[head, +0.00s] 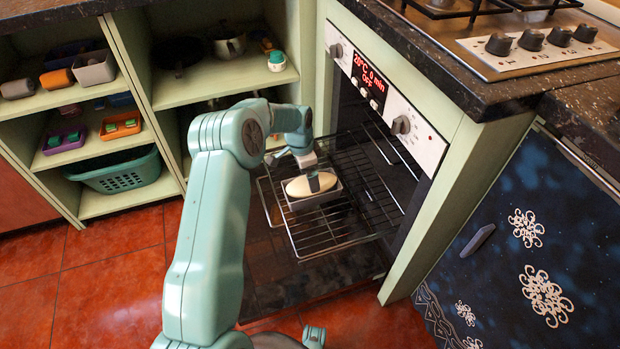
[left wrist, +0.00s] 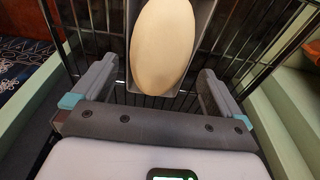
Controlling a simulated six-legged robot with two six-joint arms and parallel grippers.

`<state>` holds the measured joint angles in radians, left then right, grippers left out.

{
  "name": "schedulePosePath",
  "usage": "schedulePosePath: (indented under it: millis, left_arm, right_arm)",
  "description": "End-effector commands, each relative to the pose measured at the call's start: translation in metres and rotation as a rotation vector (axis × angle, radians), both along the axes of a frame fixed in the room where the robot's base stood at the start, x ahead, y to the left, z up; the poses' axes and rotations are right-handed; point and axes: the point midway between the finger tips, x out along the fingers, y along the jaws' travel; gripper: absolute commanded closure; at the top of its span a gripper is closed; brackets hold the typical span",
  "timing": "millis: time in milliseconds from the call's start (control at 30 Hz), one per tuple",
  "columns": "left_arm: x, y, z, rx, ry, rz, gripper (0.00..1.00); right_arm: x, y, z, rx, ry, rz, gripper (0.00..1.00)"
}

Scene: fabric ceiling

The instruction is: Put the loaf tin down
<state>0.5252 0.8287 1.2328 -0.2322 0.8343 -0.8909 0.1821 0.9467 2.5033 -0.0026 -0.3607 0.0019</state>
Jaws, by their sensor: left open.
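The loaf tin (head: 318,200) is a small grey rectangular tin holding a pale, oval piece of dough (head: 299,187). It sits on the pulled-out wire oven rack (head: 335,232). My left gripper (head: 314,182) is at the tin, reaching over the rack. In the left wrist view the tin (left wrist: 206,22) lies ahead with the dough (left wrist: 162,45) in it. The two fingers of my left gripper (left wrist: 157,75) are spread apart, one on each side of the tin's near end, with gaps visible.
The oven door (head: 310,283) hangs open below the rack. The oven control panel (head: 385,95) is above right, under a dark counter with a hob (head: 540,45). Green shelves (head: 130,120) with boxes and a teal basket (head: 120,173) stand left. Red floor tiles are clear at lower left.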

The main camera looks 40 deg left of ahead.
Motion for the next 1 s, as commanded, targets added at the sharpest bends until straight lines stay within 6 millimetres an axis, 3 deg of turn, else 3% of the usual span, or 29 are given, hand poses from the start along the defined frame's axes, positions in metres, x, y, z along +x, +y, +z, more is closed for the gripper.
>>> schedulePosePath:
  millis: [33, 100, 300, 1000]
  left_arm:
    - [-0.001, 0.001, 0.017, 0.001, -0.003, 0.000, 0.00]
    - [-0.004, 0.002, 0.032, 0.000, -0.001, 0.000, 0.00]
    - [-0.008, 0.004, 0.061, 0.000, 0.000, 0.000, 0.00]
    - [-0.009, 0.005, 0.067, 0.000, 0.001, 0.000, 0.00]
  right_arm:
    - [-0.001, 0.001, 0.008, 0.000, 0.002, 0.004, 0.57]
    - [-0.002, 0.002, 0.011, 0.002, 0.002, 0.007, 0.57]
    - [-0.003, 0.003, 0.018, 0.002, 0.005, 0.012, 0.57]
    - [-0.003, 0.003, 0.018, 0.002, 0.006, 0.013, 0.57]
